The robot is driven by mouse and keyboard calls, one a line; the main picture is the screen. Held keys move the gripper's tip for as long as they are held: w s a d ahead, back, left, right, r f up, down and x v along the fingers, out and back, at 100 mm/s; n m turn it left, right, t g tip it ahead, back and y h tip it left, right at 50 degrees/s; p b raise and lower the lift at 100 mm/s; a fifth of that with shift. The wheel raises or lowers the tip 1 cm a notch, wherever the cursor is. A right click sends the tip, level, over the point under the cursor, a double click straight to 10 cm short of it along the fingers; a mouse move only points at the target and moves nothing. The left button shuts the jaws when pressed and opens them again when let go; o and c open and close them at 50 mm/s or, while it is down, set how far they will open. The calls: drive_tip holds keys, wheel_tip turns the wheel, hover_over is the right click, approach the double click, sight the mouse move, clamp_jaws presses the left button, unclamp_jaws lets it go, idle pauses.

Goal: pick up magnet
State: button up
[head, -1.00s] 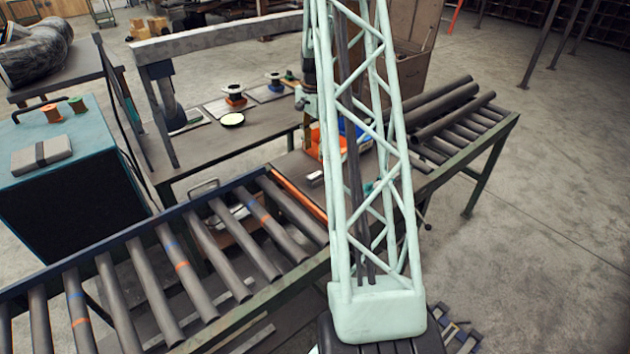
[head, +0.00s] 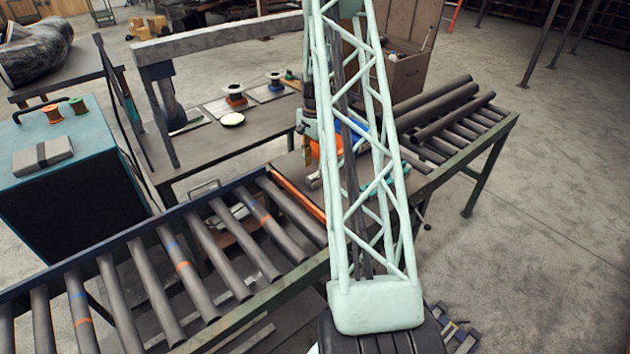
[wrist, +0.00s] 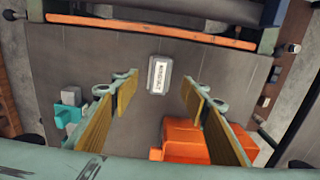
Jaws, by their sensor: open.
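The magnet looks to be the small pale grey block (wrist: 158,75) with dark lettering, lying on the dark table top in the wrist view. My gripper (wrist: 160,86) is open and empty, with one yellow-ribbed finger on each side. The block lies between the lines of the two fingers, just beyond their tips and slightly left of centre. No contact shows.
An orange object (wrist: 192,142) sits close to the right finger, and a teal piece (wrist: 68,110) lies left of the left finger. An orange bar (wrist: 150,30) runs along the table's far edge in the wrist view. A roller conveyor (head: 205,265) stands to the left in the head view.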

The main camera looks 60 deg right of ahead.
sight(315, 175)
drive_tip(key=shift+f, duration=0.15)
idle(0.3)
drive_tip(key=shift+f+p, duration=0.7)
drive_tip(key=shift+f, duration=1.75)
drive_tip(key=c, duration=1.1)
